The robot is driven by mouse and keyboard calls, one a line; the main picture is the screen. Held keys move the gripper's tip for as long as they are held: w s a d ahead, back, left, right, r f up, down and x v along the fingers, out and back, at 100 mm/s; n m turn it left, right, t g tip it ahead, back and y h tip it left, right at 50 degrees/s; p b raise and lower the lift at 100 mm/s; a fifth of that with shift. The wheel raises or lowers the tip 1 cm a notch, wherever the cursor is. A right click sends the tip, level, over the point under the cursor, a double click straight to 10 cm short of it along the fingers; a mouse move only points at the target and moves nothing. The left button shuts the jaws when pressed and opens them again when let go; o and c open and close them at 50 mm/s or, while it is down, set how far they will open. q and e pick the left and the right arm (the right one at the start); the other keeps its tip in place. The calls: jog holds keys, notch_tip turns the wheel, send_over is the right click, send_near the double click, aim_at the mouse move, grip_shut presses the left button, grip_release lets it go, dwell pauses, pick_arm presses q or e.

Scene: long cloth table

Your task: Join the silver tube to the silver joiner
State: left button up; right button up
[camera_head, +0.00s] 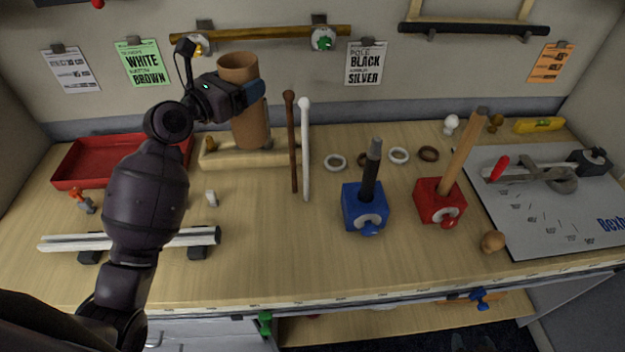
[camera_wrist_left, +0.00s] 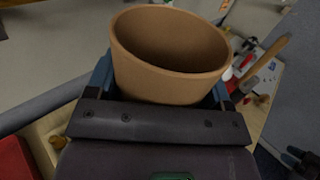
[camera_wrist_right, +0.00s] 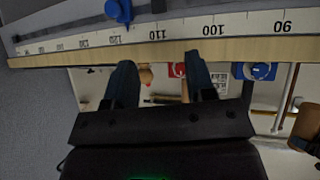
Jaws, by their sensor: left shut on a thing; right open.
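My left gripper (camera_head: 245,92) is shut on a brown cylinder (camera_head: 238,68), above another brown cylinder (camera_head: 250,128) on a wooden stand. In the left wrist view the held cylinder (camera_wrist_left: 170,85) is hollow, its open top facing up between the blue fingers. A silver tube (camera_head: 65,242) lies across black supports at the left, partly hidden by my left arm. A small silver-white piece (camera_head: 211,198), perhaps the silver joiner, stands behind the tube's right end. My right gripper (camera_wrist_right: 160,75) is open and empty in the right wrist view, near the table's ruler edge; it is outside the head view.
A red tray (camera_head: 75,180) lies at the left. A brown rod (camera_head: 292,140) and white rod (camera_head: 305,150) are right of the stand. A blue block (camera_head: 360,208) and red block (camera_head: 432,202) hold upright poles. A grey board (camera_head: 590,220) is at the right. The front middle is clear.

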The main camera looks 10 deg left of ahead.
aim_at(252, 141)
pick_arm(q)
notch_tip(252, 141, down, 15)
jog(key=b, duration=0.4)
jog(key=shift+f+b, duration=1.4)
jog(key=shift+f, duration=1.1)
pick_arm(e)
jog(key=shift+w+f, duration=0.2)
jog(key=shift+f, duration=2.6)
